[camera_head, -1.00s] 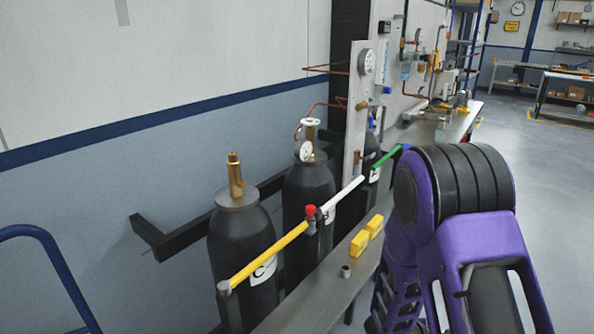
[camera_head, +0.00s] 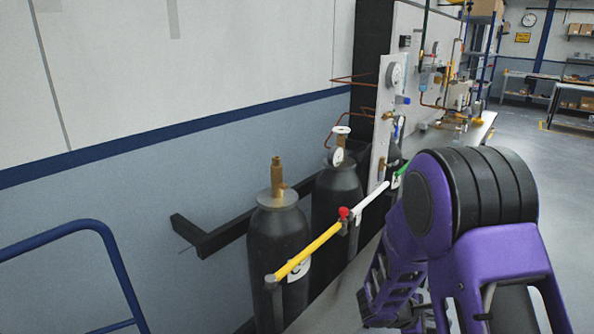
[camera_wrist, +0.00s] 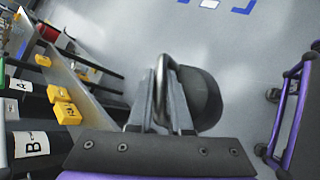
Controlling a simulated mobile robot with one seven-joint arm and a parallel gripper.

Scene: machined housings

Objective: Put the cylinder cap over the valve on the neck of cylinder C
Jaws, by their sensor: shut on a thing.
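Cylinder C (camera_head: 277,235) is the nearest dark cylinder in the head view, standing upright behind a yellow bar. Its brass valve (camera_head: 278,177) stands bare on the neck. My gripper (camera_wrist: 170,75) is in the wrist view, shut on a dark rounded thing that looks like the cylinder cap (camera_wrist: 207,100). A metal loop shows between the fingers. The cap is partly hidden by the fingers and hangs over the grey floor, apart from the cylinders. In the head view my purple arm hides the gripper and cap.
Another cylinder (camera_head: 337,195) with a white handwheel stands beyond C. The yellow bar (camera_head: 308,250) crosses in front of C. A blue rail (camera_head: 105,255) is at left. A purple-railed cart (camera_wrist: 290,110) is at right.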

